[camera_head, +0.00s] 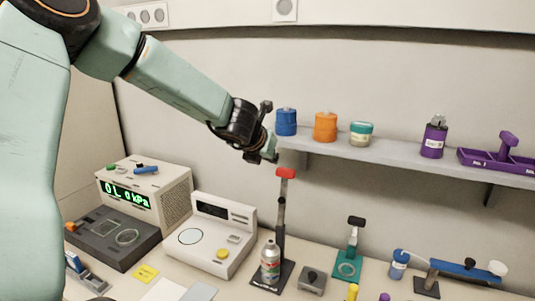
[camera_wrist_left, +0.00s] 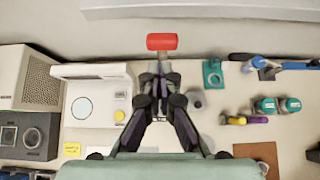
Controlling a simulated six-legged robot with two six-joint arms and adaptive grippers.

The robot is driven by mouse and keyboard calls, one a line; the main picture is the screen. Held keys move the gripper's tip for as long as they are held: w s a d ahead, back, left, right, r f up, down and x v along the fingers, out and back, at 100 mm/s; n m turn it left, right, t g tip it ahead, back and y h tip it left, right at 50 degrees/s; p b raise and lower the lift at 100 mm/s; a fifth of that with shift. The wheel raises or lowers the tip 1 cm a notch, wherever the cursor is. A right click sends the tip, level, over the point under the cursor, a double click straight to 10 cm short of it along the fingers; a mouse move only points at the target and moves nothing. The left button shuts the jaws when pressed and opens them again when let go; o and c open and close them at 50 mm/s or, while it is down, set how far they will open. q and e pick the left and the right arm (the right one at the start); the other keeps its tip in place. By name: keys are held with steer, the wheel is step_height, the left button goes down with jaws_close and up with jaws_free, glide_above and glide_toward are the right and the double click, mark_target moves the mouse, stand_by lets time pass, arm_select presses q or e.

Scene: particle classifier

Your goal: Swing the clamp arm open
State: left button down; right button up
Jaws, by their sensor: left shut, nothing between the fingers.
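A dark arm (camera_head: 281,215) with a red grip (camera_head: 285,173) on its top stands upright from a black base plate (camera_head: 262,285); I take it for the clamp arm. A silver spray can (camera_head: 270,262) stands at its foot. My left gripper (camera_head: 268,158) is just above and left of the red grip. In the left wrist view the red grip (camera_wrist_left: 162,42) lies just beyond my closed fingertips (camera_wrist_left: 160,78). The fingers are shut with nothing between them. I cannot tell whether they touch the grip. My right gripper is not in view.
A shelf (camera_head: 400,163) with blue, orange, teal and purple items runs close behind the gripper. A white scale (camera_head: 210,235) and a pressure display box (camera_head: 150,190) stand left. A teal-based stand (camera_head: 347,268) and a blue-armed device (camera_head: 455,270) are on the right.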

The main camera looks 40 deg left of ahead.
arm_select(q)
steer(key=s+d+f+m+g, duration=0.2)
steer(key=s+d+f+m, duration=0.4)
steer(key=f+m, duration=0.45)
steer(key=s+d+f+m+g, duration=0.2)
steer(key=s+d+f+m, duration=0.1)
steer(key=s+f+m, duration=0.75)
steer(key=s+d+f+m+g+h, duration=0.1)
steer(key=s+d+f+m+g, duration=0.1)
steer(key=s+d+f+m, duration=0.45)
steer(key=s+d+f+m+g+h, duration=0.1)
steer(key=s+f+m+g, duration=0.2)
steer(key=s, duration=0.6)
steer(key=s+d+f+m, duration=0.3)
steer(key=s+f+m, duration=0.2)
steer(key=s+m, duration=0.25)
step_height(320, 180, down, 20)
steer(key=s+b, duration=0.1)
steer(key=b, duration=1.9)
steer(key=shift+d+g, duration=0.2)
steer(key=shift+g, duration=0.1)
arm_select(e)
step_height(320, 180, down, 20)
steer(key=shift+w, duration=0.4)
